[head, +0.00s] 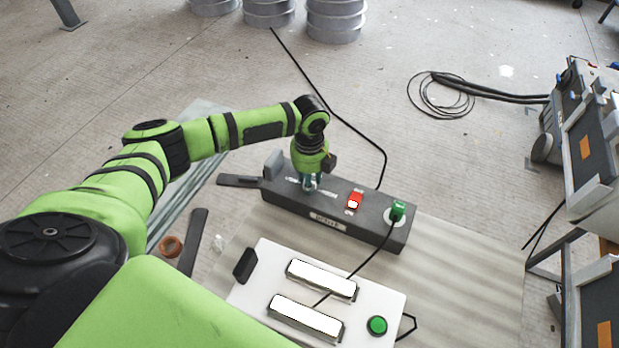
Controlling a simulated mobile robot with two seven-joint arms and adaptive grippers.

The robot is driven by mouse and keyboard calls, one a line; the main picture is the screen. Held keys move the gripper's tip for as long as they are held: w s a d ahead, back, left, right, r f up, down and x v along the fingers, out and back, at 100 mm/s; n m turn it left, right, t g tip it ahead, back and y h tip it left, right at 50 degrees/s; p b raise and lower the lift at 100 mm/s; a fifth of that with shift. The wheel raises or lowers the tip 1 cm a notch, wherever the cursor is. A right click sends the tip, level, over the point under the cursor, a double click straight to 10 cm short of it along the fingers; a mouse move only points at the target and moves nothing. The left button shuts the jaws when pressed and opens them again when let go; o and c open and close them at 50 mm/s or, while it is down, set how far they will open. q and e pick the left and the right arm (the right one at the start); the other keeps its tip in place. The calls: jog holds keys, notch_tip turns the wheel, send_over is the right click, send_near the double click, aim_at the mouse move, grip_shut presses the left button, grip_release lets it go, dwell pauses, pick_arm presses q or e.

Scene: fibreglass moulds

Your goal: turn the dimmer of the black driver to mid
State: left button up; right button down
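The black driver (338,219) is a long dark box lying at an angle on a pale board. A red rocker switch (354,200) sits on its top, with a green plug (397,210) in a round socket near its right end. My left gripper (311,186) points down at the top of the driver, left of the red switch. The gripper covers that spot, so I cannot make out the dimmer or its setting. I cannot tell whether the fingers touch anything or how far apart they are. My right gripper is not in view.
A white panel (257,292) with two lit bars and a green button (377,325) lies in front of the driver. A black cable (362,262) runs from the plug across it. Dark strips and a brown tape roll (171,246) lie left. Grey equipment (590,150) stands right.

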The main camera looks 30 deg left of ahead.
pick_arm(q)
jog(key=shift+r+n+p, duration=0.1)
jog(key=shift+n+p, duration=0.7)
jog(key=shift+p, duration=0.1)
jog(key=shift+s+n+p, duration=0.1)
jog(key=shift+n+p, duration=1.05)
jog(key=shift+n, duration=0.05)
jog(key=n+p, duration=0.2)
jog(key=n, duration=0.1)
jog(key=shift+n+p, duration=0.3)
jog(key=n+p, duration=0.3)
jog(key=n, duration=0.2)
jog(key=shift+d, duration=0.1)
jog(key=n+p, duration=0.2)
jog(key=n, duration=0.3)
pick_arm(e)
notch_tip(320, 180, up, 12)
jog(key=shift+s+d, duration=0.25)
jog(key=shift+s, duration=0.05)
pick_arm(q)
jog(key=shift+f, duration=0.2)
